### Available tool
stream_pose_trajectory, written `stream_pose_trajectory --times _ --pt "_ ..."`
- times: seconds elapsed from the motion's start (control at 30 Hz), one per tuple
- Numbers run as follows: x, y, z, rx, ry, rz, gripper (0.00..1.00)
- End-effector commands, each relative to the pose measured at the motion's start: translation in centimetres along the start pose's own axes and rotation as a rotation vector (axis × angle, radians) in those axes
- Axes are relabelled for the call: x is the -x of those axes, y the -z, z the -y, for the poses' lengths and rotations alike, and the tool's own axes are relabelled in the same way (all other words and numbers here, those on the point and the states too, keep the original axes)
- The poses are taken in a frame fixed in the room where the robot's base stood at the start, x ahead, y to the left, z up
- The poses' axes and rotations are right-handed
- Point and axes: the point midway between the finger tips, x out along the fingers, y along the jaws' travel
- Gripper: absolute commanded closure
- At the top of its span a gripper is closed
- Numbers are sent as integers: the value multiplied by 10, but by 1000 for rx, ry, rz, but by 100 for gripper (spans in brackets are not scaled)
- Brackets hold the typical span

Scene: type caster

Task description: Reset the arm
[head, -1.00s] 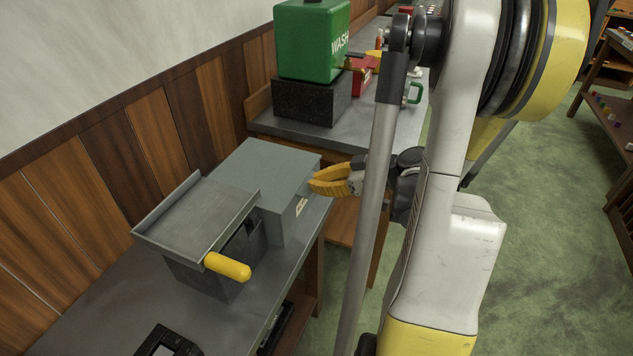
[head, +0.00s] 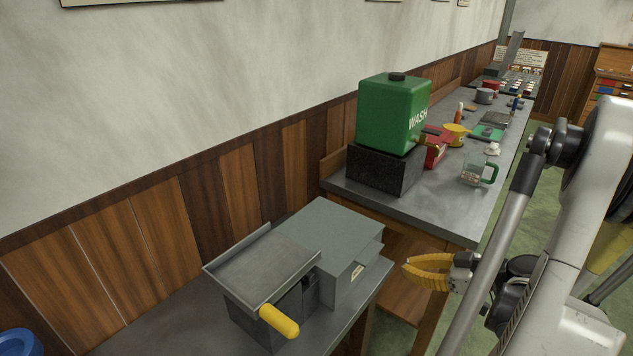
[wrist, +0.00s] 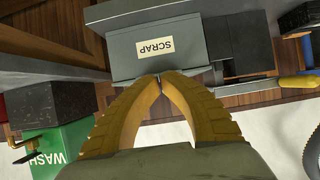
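My gripper (head: 408,272) has yellow ridged fingers. In the head view it hangs to the right of a grey box (head: 322,238), apart from it, in front of the bench edge. In the wrist view the fingertips (wrist: 160,78) meet with nothing visible between them. Beyond them is the grey box with a SCRAP label (wrist: 192,48). My arm fills the right side of the head view.
A metal tray with a yellow handle (head: 279,321) stands beside the grey box. A green WASH tank (head: 392,112) sits on a dark block (head: 381,171) on the farther bench. A glass mug (head: 474,172) stands near that bench's edge. Green floor lies at right.

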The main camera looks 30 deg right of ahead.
Motion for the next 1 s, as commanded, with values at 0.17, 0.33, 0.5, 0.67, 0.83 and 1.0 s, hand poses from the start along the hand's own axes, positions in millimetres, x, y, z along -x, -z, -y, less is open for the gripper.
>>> stream_pose_trajectory --times 0.17,0.33,0.5,0.67,0.83,1.0 --pt "-3 3 2 -7 5 10 100" --pt "-31 30 28 -99 45 124 100" --pt "-65 69 87 -224 46 335 100" --pt "-76 96 148 -285 -29 491 100" --pt "-68 115 208 -289 -147 565 100" --pt "-53 128 251 -267 -244 545 100"
